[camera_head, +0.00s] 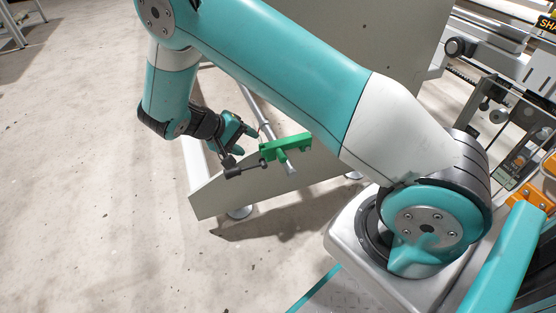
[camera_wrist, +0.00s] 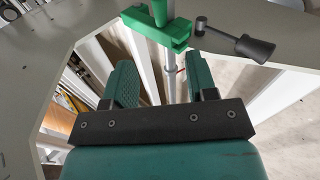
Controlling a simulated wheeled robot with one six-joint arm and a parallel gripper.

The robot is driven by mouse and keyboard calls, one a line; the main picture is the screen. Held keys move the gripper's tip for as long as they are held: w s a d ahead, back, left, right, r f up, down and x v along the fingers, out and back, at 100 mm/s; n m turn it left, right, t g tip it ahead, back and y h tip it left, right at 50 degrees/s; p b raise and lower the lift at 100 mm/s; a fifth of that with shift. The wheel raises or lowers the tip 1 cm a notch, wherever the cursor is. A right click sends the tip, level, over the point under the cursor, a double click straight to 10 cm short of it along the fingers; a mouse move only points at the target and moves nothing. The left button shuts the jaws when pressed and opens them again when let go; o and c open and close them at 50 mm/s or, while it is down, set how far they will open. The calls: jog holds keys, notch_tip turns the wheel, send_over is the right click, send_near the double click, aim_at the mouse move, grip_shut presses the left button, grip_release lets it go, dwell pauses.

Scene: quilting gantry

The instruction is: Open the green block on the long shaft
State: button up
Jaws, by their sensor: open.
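The green block (camera_head: 287,146) is clamped around or mounted on the long shaft (camera_head: 291,169), a slanting silver rod beside a grey panel. In the wrist view the green block (camera_wrist: 157,27) is just ahead of the fingers, at the top, with the shaft (camera_wrist: 172,84) running down behind them. A dark lever with a thick grip (camera_wrist: 252,48) sticks out to the right of the block; in the head view this lever (camera_head: 236,171) points left. My gripper (camera_head: 244,133) is open and empty near the block; its teal fingers (camera_wrist: 163,80) also show in the wrist view, apart from the block and lever.
The large grey panel (camera_head: 217,196) stands close to the shaft and beneath my arm. Machine rails and an orange part (camera_head: 536,197) are at the right. The concrete floor (camera_head: 90,150) at the left is clear.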

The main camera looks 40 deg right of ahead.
aim_at(279, 156)
jog(key=b+x, duration=0.5)
jog(key=x, duration=0.9)
jog(key=shift+s+d+f, duration=0.1)
jog(key=shift+f, duration=0.1)
grip_shut()
jog(key=shift+r, duration=0.1)
